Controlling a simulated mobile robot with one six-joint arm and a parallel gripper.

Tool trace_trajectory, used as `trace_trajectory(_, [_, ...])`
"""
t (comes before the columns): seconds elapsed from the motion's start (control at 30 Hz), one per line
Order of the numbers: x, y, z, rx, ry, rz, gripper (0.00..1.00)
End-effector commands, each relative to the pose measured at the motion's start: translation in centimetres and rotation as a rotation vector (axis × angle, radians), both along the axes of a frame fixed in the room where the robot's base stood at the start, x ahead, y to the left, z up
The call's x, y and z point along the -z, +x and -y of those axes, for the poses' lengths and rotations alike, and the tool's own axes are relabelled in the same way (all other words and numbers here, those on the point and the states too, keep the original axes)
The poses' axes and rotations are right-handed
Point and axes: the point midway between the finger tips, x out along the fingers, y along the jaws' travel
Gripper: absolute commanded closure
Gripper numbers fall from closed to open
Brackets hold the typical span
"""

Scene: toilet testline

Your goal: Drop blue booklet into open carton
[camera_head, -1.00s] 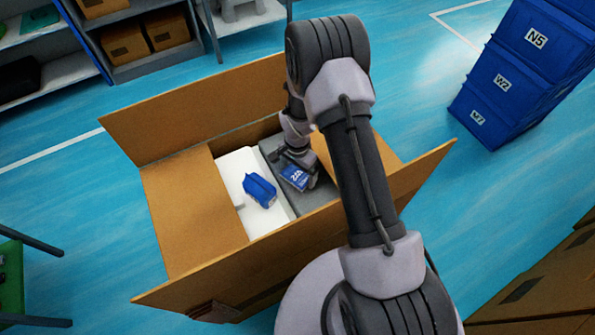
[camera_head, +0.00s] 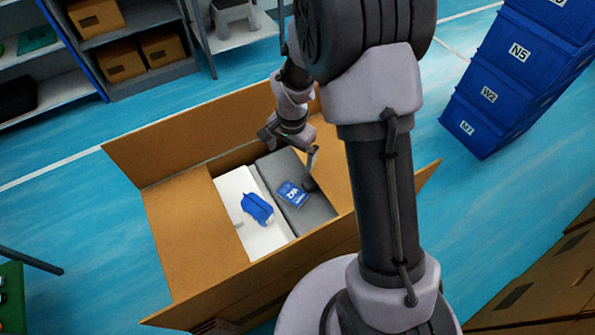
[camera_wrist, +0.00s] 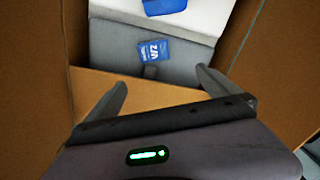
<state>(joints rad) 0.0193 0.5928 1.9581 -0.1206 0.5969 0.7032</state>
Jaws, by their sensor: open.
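The open carton (camera_head: 200,255) stands on the floor with its brown flaps spread. The blue booklet (camera_head: 292,194), with white lettering, lies flat inside it on a grey surface (camera_head: 312,212). The booklet also shows in the wrist view (camera_wrist: 153,52), beyond my fingertips and apart from them. My gripper (camera_head: 288,140) is above the carton's far side, jaws spread and empty. In the wrist view its two fingers (camera_wrist: 163,86) stand wide apart with nothing between them.
A blue object (camera_head: 257,208) lies on the white block (camera_head: 236,190) in the carton, left of the booklet. Stacked blue bins (camera_head: 490,95) stand at the right. Shelves with brown boxes (camera_head: 120,60) stand at the back left.

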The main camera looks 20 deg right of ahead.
Motion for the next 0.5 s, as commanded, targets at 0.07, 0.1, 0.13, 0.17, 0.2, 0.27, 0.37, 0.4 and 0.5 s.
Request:
trace_trajectory(0.07, [-7.5, -1.7, -0.6, -0.07, 0.009, 0.083, 0.0])
trace_trajectory(0.1, [-10.9, -3.2, -0.9, -0.111, 0.013, 0.122, 0.0])
trace_trajectory(0.13, [-13.3, -4.5, -1.1, -0.143, 0.015, 0.152, 0.0])
trace_trajectory(0.17, [-15.5, -6.0, -1.4, -0.177, 0.016, 0.183, 0.0])
trace_trajectory(0.2, [-18.1, -8.2, -1.8, -0.222, 0.019, 0.225, 0.0])
trace_trajectory(0.27, [-21.1, -11.6, -2.4, -0.29, 0.018, 0.289, 0.0])
trace_trajectory(0.37, [-23.9, -16.7, -3.4, -0.389, 0.016, 0.379, 0.0])
trace_trajectory(0.4, [-24.4, -18.3, -3.6, -0.422, 0.013, 0.408, 0.0])
trace_trajectory(0.5, [-24.9, -21.0, -4.2, -0.479, 0.007, 0.457, 0.0])
